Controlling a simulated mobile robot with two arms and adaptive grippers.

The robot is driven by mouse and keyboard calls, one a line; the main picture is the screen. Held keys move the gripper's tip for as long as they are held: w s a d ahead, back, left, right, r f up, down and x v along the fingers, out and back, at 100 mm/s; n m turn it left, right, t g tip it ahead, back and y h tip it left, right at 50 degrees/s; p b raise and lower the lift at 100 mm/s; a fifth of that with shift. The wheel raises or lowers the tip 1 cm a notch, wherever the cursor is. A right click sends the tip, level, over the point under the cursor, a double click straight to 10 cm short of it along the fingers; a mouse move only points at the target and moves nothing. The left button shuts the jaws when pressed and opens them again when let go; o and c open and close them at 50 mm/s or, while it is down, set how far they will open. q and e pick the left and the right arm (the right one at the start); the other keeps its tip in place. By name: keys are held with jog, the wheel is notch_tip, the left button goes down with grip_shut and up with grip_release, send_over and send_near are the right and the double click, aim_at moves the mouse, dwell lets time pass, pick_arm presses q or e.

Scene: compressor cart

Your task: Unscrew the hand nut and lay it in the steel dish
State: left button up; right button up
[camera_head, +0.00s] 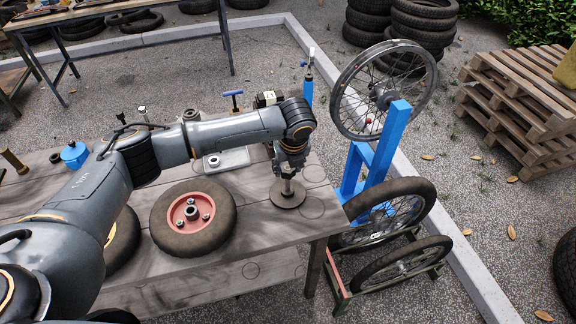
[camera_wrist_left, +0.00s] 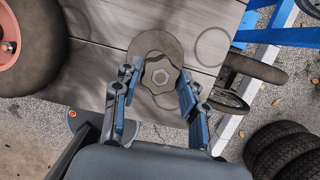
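The hand nut (camera_wrist_left: 160,75) is a grey-brown, lobed knob. In the left wrist view it sits between the fingertips of my left gripper (camera_wrist_left: 159,72), whose fingers appear to touch its sides. The steel dish (camera_wrist_left: 150,40) is a flat, round, grey-brown disc on the wooden table. It lies below and slightly beyond the nut. In the head view my left gripper (camera_head: 287,182) points down over the dish (camera_head: 288,201). The nut is mostly hidden there, and I cannot tell whether it touches the dish. My right gripper is out of view.
A small tyred wheel (camera_head: 192,216) with a red hub lies on the table (camera_head: 170,290) left of the dish. A blue stand (camera_head: 378,160) with spoked wheels is beyond the table's right edge.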

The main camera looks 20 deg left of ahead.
pick_arm(q)
jog(key=o, duration=0.4)
jog(key=c, duration=0.6)
jog(key=shift+r+n+p, duration=0.15)
jog(key=shift+n+p, duration=0.25)
jog(key=shift+p, duration=0.25)
jog(key=shift+n+p, duration=0.45)
jog(key=shift+n, duration=0.05)
jog(key=shift+y, duration=0.3)
jog(key=shift+f+n, duration=0.2)
jog(key=shift+n, duration=0.1)
jog(key=shift+d+r+n+g+p, duration=0.1)
jog(key=shift+r+n+g+p, duration=0.15)
jog(key=shift+n+p, duration=0.35)
jog(key=shift+f+n+y+p, duration=0.25)
jog(key=shift+n+y+p, duration=0.05)
jog(key=shift+n+p, duration=0.2)
